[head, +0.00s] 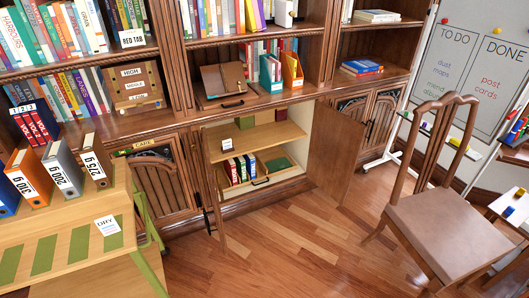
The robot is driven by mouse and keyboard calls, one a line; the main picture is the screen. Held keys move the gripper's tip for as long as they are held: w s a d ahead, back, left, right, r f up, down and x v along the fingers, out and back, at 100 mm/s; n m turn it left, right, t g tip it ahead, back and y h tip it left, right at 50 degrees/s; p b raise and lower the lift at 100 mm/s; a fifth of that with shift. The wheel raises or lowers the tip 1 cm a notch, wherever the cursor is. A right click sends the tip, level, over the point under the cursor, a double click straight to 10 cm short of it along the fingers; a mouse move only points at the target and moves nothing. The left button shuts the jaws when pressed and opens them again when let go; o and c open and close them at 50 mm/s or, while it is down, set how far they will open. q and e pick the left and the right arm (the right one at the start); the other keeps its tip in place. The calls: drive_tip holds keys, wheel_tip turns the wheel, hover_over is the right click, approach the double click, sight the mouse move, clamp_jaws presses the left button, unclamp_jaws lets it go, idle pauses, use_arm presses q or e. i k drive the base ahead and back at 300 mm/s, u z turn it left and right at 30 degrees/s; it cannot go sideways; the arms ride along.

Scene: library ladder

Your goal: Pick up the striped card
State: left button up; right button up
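I cannot make out a striped card in the head view. A small white card reading "DRY" (108,226) lies on the wooden table at the left, beside a row of green stripes on its top. A small white label (227,143) shows inside the open lower cabinet (262,138). Neither of my grippers is in view.
The wooden table (70,190) with binders stands at the left. A wooden chair (440,210) and a whiteboard (470,70) stand at the right. The floor (290,250) between is clear.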

sight(227, 143)
drive_tip(key=z, duration=1.05)
drive_tip(key=i, duration=0.35)
drive_tip(key=u, duration=0.75)
drive_tip(key=i, duration=1.65)
drive_tip(key=u, duration=1.7)
drive_tip(key=i, duration=0.6)
drive_tip(key=u, duration=0.65)
